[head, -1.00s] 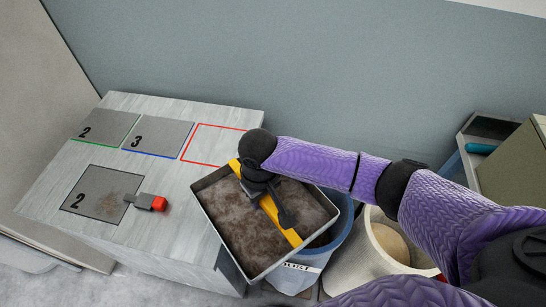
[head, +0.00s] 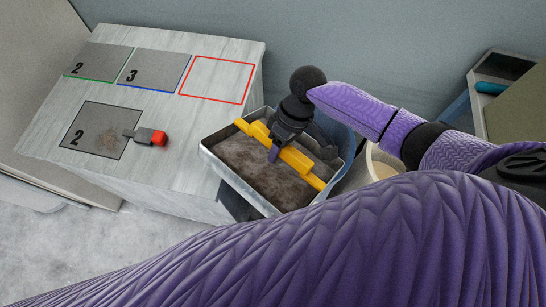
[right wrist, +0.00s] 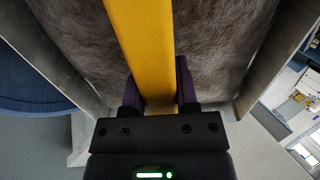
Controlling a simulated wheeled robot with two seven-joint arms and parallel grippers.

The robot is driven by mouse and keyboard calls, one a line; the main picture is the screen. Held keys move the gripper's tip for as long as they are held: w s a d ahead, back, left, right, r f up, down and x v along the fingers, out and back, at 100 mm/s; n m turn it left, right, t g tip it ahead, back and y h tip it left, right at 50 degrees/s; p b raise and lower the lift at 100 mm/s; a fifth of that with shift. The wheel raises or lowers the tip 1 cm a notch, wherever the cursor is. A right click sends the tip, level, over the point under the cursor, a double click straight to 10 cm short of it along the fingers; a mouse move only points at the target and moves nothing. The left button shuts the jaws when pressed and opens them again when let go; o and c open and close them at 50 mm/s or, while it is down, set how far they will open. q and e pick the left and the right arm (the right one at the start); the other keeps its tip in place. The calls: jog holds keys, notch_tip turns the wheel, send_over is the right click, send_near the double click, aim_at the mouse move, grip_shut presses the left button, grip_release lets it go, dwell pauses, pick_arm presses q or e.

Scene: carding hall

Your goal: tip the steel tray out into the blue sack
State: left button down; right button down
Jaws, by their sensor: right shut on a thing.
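The steel tray (head: 212,158) is a shallow square pan of grey-brown fluff with a yellow bar (head: 310,174) across its top. My right gripper (head: 275,152) is shut on this bar; the right wrist view shows the bar (right wrist: 140,40) between its fingers. The tray is held off the right end of the bench, above and in front of the blue sack (head: 347,143). The tray hides most of the sack, including most of its mouth. A round blue shape, likely the sack (right wrist: 35,70), shows at left in the wrist view. The fluff is in the tray. My left gripper is not in view.
The pale bench (head: 190,150) carries numbered plates, a red outline (head: 217,80) and a red-handled scraper (head: 150,136). A pale round bin (head: 384,166) stands right of the sack, partly hidden by my arm. A shelf unit with a blue-green item stands at far right.

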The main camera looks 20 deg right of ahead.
jog(key=w+d+g+y+b, duration=0.1)
jog(key=d+b, duration=0.1)
jog(key=b, duration=0.1)
jog(key=w+d+g+y+b, duration=0.1)
jog(key=y+b, duration=0.1)
jog(key=b, duration=0.1)
jog(key=w+d+g+y+b, duration=0.1)
jog(key=d+y+b, duration=0.1)
jog(key=b, duration=0.2)
jog(key=shift+w+d+r, duration=0.1)
jog(key=shift+w+d, duration=0.1)
jog(key=shift+d, duration=0.15)
jog(key=shift+w+d+y, duration=0.1)
jog(key=shift+d+y, duration=0.05)
jog(key=shift+y, duration=0.15)
jog(key=shift+d+r+g+b, duration=0.15)
jog(key=shift+r+g+b, duration=0.15)
jog(key=shift+b, duration=0.1)
notch_tip(320, 180, up, 7)
jog(key=t+h+p, duration=0.6)
jog(key=h+p, duration=0.4)
jog(key=p, duration=1.3)
